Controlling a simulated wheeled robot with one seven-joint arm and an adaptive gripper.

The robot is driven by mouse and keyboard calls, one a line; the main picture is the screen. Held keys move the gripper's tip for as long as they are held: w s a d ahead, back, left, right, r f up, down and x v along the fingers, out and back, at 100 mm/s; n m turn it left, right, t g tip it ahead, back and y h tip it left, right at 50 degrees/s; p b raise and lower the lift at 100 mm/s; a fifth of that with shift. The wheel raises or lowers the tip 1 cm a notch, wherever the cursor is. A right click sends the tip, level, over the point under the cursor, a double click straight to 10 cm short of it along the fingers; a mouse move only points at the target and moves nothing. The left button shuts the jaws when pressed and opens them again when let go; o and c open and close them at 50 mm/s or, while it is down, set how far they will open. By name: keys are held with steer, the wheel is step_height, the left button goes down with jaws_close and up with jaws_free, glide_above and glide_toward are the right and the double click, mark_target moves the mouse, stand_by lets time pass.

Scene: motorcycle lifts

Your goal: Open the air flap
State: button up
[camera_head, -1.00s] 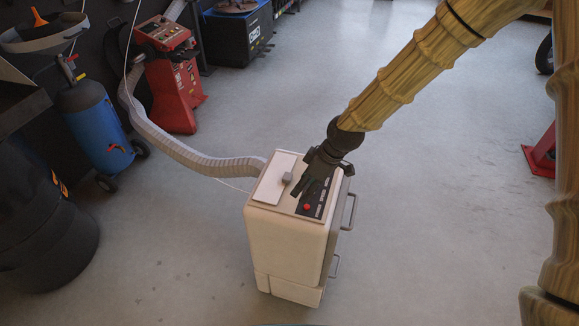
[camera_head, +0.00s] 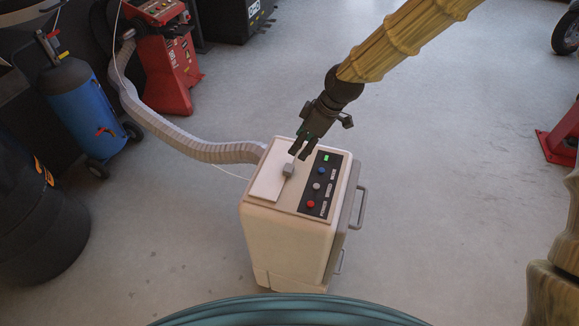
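The cream-coloured machine (camera_head: 285,245) stands on the floor in the middle of the head view. A pale flat flap (camera_head: 269,178) lies on the left of its top and looks closed, with a small grey knob (camera_head: 288,169) at its right edge. My gripper (camera_head: 300,152) comes down from the upper right, with its fingertips just above and beside the knob. The fingers look spread with a gap between them. I cannot tell whether they touch the knob.
A control panel (camera_head: 320,185) with coloured buttons lies right of the flap. A ribbed hose (camera_head: 190,146) leads to the machine's back left. A blue tank (camera_head: 85,115) and red machine (camera_head: 165,65) stand at the left.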

mark_target(288, 167)
steer(key=shift+w+d+p+x, duration=0.1)
steer(key=shift+d+x, duration=0.1)
steer(key=shift+x, duration=2)
steer(key=shift+w+d+p+x, duration=0.1)
steer(key=shift+d+x, duration=0.05)
steer(key=shift+x, duration=2)
steer(key=shift+d+p+x, duration=0.1)
steer(key=shift+d+x, duration=0.1)
steer(key=shift+x, duration=2)
steer(key=shift+f, duration=0.15)
jaws_close()
